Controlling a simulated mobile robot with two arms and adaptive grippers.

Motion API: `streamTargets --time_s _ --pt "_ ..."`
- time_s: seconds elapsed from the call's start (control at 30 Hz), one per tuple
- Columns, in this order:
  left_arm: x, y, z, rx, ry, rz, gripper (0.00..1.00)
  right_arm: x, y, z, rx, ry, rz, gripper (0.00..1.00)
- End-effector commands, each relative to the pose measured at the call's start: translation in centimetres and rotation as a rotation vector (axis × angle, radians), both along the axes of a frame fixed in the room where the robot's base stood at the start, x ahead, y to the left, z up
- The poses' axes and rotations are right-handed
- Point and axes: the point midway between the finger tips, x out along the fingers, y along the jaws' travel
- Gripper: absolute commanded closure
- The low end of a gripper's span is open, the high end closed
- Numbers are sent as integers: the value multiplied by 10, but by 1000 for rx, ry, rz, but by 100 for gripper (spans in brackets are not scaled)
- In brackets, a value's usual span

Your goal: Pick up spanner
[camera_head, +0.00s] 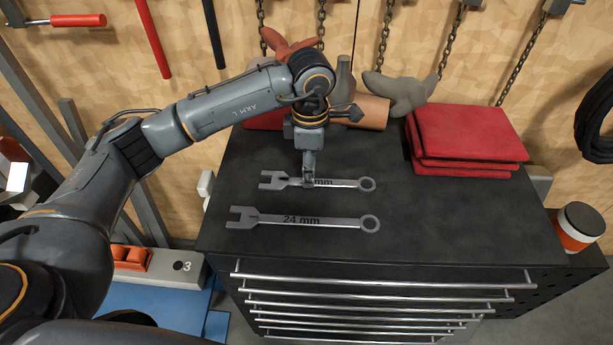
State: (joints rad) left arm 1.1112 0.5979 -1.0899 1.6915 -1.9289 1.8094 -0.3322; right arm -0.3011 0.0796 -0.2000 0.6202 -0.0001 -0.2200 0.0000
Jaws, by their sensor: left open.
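Two grey spanners lie on the black top of a tool cabinet (440,215). The nearer spanner (340,222) is marked "24 mm". The farther, smaller spanner (345,183) has its marking partly hidden by my left gripper; only "mm" shows. Both have the open jaw at the left and the ring at the right. My left gripper (308,180) points down over the middle of the farther spanner. It is open, with its fingertips at or just above the handle; I cannot tell if they touch. My right gripper is not in view.
Folded red cloths (465,135) lie at the back right of the top. Grey and red gloves and a tan cylinder (373,112) stand behind my gripper. The top's right front is clear.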

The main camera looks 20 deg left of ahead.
Motion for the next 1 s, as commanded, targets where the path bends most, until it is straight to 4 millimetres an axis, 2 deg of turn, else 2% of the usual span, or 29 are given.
streamTargets --time_s 0.03,0.2,0.43,0.47,0.6,0.7,1.0 --pt "-3 1 -3 2 6 1 53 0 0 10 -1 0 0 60" --pt "-1 0 -23 0 1 0 53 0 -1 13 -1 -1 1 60" --pt "-1 0 -26 0 0 0 53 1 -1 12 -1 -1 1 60" --pt "-1 0 -26 0 0 0 55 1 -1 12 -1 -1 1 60" --pt "-1 0 -26 0 0 0 83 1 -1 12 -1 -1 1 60" --pt "-1 0 -26 -1 0 0 100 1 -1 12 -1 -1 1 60" --pt "0 0 -25 -1 -1 0 100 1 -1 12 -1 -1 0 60"
